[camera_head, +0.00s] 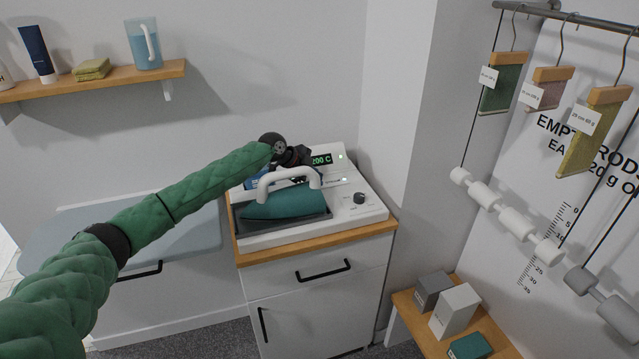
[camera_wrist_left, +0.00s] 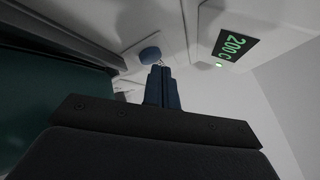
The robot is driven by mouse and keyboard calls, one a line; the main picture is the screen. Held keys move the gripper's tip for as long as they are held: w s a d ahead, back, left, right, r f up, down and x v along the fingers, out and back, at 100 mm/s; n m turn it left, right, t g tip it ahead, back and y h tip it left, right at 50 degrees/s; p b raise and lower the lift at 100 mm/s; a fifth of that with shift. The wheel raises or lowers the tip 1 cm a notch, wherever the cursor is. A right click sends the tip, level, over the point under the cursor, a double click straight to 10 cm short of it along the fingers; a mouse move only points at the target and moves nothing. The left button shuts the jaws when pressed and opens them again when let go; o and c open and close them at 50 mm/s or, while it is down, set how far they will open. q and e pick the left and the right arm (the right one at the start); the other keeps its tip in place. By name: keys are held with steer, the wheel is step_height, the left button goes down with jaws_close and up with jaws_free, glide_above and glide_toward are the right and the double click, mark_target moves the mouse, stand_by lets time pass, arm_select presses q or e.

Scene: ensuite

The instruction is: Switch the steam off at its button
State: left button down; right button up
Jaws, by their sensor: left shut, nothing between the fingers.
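The white steam station (camera_head: 350,222) stands on a cabinet, with a teal iron (camera_head: 285,203) with a white handle resting in its tray. Its display (camera_head: 321,159) reads 200 C; the display also shows in the left wrist view (camera_wrist_left: 235,45), with a small lit green lamp beside it.
A dark knob (camera_head: 359,198) sits at the station's front right. A pale ironing board (camera_head: 190,240) is at left, under my left arm. A shelf (camera_head: 120,80) with a jug hangs above. Hanging weighted fabric strips (camera_head: 503,88) and a low bench (camera_head: 405,305) with boxes are at right.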

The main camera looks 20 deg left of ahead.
arm_select(q)
steer(key=shift+s+f+b, duration=0.25)
steer(key=shift+f+b, duration=0.15)
steer(key=shift+f, duration=0.6)
steer(key=shift+r, duration=0.1)
stand_by(0.3)
steer(key=shift+w+d+r+p, duration=0.1)
steer(key=shift+r+p, duration=0.05)
steer(key=shift+r, duration=0.4)
steer(key=shift+w+r+p, duration=0.1)
steer(key=shift+r+p, duration=0.05)
steer(key=shift+r, duration=0.4)
steer(key=shift+r+p, duration=0.95)
steer(key=shift+r, duration=1.95)
